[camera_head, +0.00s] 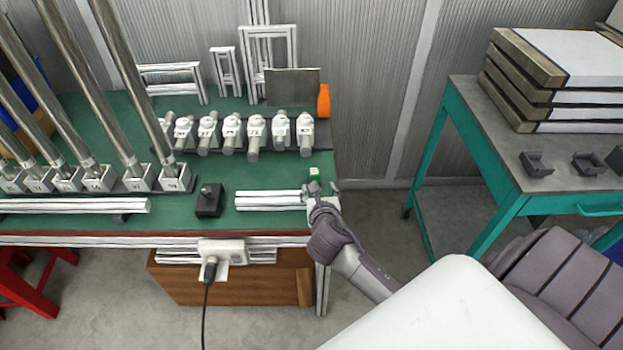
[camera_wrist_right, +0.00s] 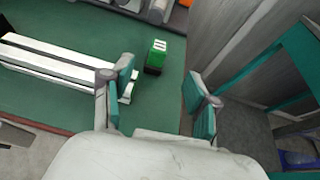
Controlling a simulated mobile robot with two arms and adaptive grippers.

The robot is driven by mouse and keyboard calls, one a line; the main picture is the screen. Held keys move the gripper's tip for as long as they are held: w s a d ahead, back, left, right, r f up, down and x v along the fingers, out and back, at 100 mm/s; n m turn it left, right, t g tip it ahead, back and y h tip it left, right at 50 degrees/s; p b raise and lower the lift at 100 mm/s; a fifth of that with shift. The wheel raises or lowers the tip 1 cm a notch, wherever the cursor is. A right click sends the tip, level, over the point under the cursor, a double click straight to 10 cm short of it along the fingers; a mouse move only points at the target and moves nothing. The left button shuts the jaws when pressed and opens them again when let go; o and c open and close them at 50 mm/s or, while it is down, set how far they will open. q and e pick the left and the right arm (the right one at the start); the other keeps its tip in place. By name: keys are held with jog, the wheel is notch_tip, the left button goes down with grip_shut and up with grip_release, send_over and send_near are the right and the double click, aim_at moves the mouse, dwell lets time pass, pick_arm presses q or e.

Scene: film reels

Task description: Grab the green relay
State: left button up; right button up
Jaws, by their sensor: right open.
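The green relay (camera_head: 314,172) is a small green block with a pale top, standing near the right end of the green-topped workbench (camera_head: 270,171). In the right wrist view the relay (camera_wrist_right: 156,57) stands ahead of my right gripper (camera_wrist_right: 160,98), between the lines of its two fingers and apart from them. My right gripper (camera_head: 322,190) is open and empty just in front of the relay in the head view. My left gripper is not in view.
White metal profiles (camera_head: 268,200) lie left of my right gripper. A black box (camera_head: 208,199) sits further left. A row of white clamped fittings (camera_head: 256,131) stands behind the relay, with an orange object (camera_head: 323,101) at the back right. A teal table (camera_head: 445,140) stands to the right across a gap.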

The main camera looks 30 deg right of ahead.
aim_at(314, 171)
jog(key=x, duration=0.5)
jog(key=shift+w+f, duration=0.1)
jog(key=x, duration=0.6)
jog(key=shift+w+d+b, duration=0.1)
jog(key=shift+w+b, duration=0.15)
jog(key=shift+b, duration=0.1)
jog(key=shift+s, duration=0.1)
grip_shut()
